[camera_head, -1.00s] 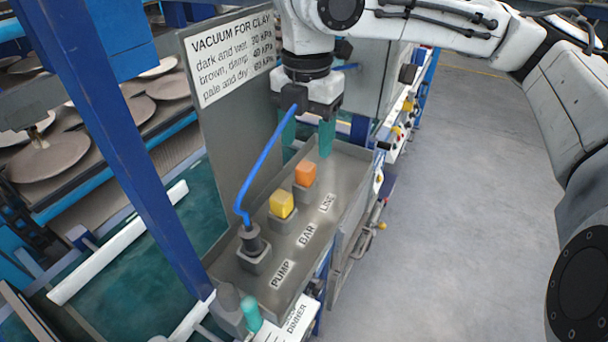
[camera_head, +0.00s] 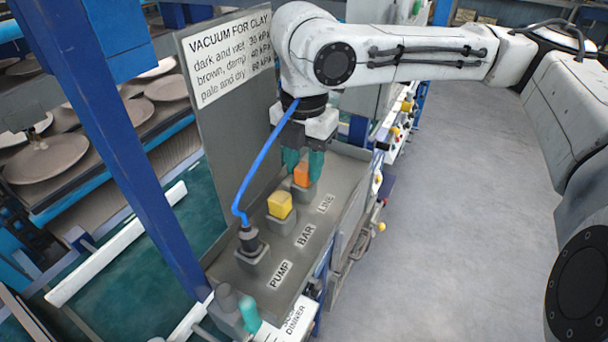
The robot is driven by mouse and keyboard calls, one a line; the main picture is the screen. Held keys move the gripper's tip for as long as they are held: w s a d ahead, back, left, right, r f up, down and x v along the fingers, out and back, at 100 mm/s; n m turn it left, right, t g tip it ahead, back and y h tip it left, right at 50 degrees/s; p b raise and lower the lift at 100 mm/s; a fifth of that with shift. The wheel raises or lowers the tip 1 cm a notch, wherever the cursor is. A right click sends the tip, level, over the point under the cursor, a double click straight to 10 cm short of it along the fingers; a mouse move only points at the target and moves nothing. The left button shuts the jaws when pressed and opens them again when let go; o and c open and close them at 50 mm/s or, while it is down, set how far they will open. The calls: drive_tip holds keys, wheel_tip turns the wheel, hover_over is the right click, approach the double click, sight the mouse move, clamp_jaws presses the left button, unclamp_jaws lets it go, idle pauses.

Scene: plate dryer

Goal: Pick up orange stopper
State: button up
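The orange stopper (camera_head: 302,175) sits in the grey socket at the LINE label (camera_head: 326,203) on the grey panel. My gripper (camera_head: 303,162) points down at it, with its teal fingers at the stopper's upper part. The fingers stand close together, one left and one right of the stopper's top. I cannot tell whether they touch it. The yellow stopper (camera_head: 280,205) sits in the socket by the BAR label (camera_head: 304,237). A dark plug (camera_head: 250,240) with a blue hose (camera_head: 254,180) sits in the socket by the PUMP label (camera_head: 280,274).
A vacuum sign (camera_head: 230,58) stands on the upright plate behind the panel. A blue post (camera_head: 135,145) rises left of it. Racks of clay plates (camera_head: 45,158) are at the left. Open floor (camera_head: 450,220) lies to the right.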

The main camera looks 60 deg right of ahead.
drive_tip(key=c, duration=0.6)
drive_tip(key=shift+r, duration=0.15)
